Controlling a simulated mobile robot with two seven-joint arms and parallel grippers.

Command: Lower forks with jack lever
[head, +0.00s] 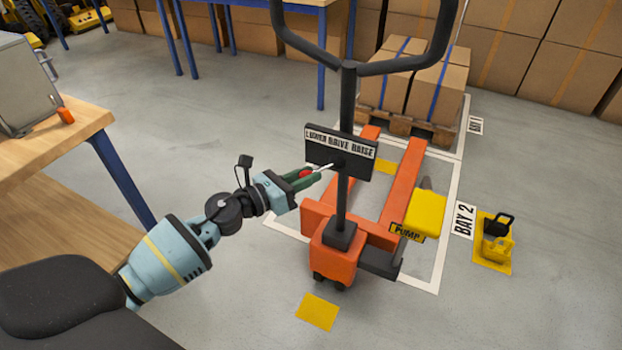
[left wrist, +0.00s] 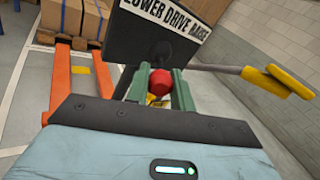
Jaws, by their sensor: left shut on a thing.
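An orange pallet jack (head: 338,247) stands with its forks (head: 404,183) pointing away from me. Its black handle (head: 347,95) rises in front and carries a plate (head: 322,150) lettered "LOWER DRIVE RAISE". The jack lever is a thin light rod on this plate with a red knob (left wrist: 160,82). My left gripper (head: 312,176) is shut on the red knob, with a green finger on each side in the left wrist view (left wrist: 163,92). Much of the rod is hidden in the left wrist view. A yellow pump pedal (head: 425,213) sits at the jack's right. My right gripper is not in view.
A pallet (head: 412,122) with cardboard boxes stands beyond the fork tips. A wooden workbench (head: 60,140) is on the left. A small yellow and black object (head: 497,240) stands on a yellow floor patch at right. Open floor lies between bench and jack.

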